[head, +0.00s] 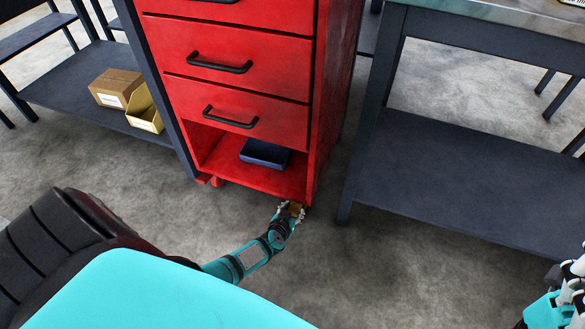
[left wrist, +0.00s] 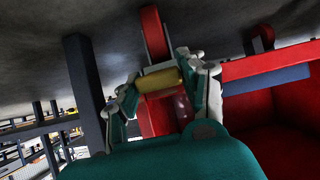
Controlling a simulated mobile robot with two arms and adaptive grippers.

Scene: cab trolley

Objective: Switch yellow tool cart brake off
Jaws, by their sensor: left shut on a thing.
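The red tool cart (head: 240,90) stands upright in the middle of the head view. Its yellow brake (head: 296,209) is low at the front right corner, mostly covered by my fingers. My left gripper (head: 291,210) is shut on it. In the left wrist view, the yellow brake (left wrist: 158,80) is a short bar between the fingers, with red caster parts (left wrist: 152,35) beside it. Whether the brake is tilted up or down is hard to tell. My right gripper (head: 572,292) shows only partly at the lower right edge, away from the cart; its jaws are unclear.
A blue bin (head: 266,153) lies on the cart's open bottom shelf. A dark workbench with a low shelf (head: 460,180) stands close on the right. On the left, a low shelf holds a cardboard box (head: 115,88) and a yellow bin (head: 145,108). The floor in front is clear.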

